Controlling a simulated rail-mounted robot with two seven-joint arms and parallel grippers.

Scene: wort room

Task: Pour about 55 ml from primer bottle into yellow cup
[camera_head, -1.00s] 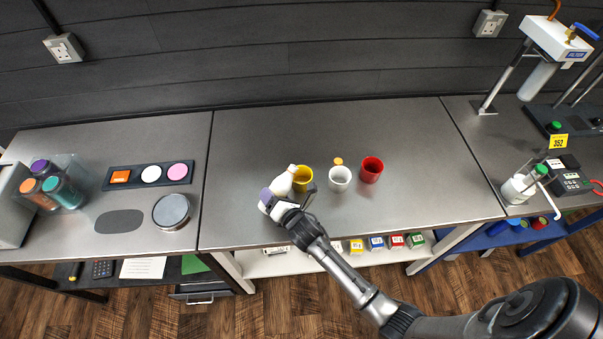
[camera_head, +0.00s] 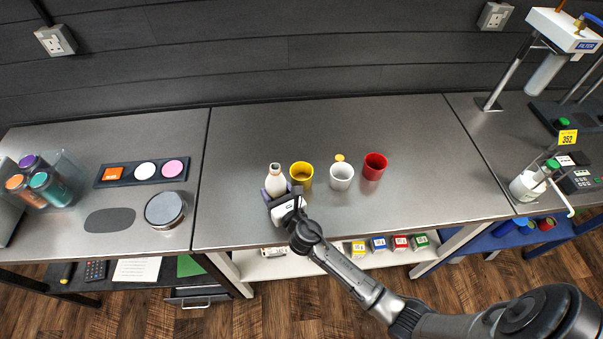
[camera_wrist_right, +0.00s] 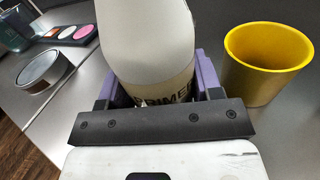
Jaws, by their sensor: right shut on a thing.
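The white primer bottle (camera_head: 275,181) stands upright, or very nearly so, at the left of the cups in the head view. My right gripper (camera_head: 276,193) is shut on it, with purple finger pads on both sides. In the right wrist view the bottle (camera_wrist_right: 148,40) fills the middle between the fingers (camera_wrist_right: 153,92), its label partly hidden by the gripper. The yellow cup (camera_head: 301,176) stands upright on the table just right of the bottle, apart from it. It also shows in the right wrist view (camera_wrist_right: 262,80); its contents cannot be told. My left gripper is not in view.
A white cup (camera_head: 341,177) and a red cup (camera_head: 374,167) stand right of the yellow cup, with an orange-yellow round thing (camera_head: 339,157) behind. A round metal dish (camera_head: 165,209) and a coloured-pad tray (camera_head: 143,173) are left. The table's back is clear.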

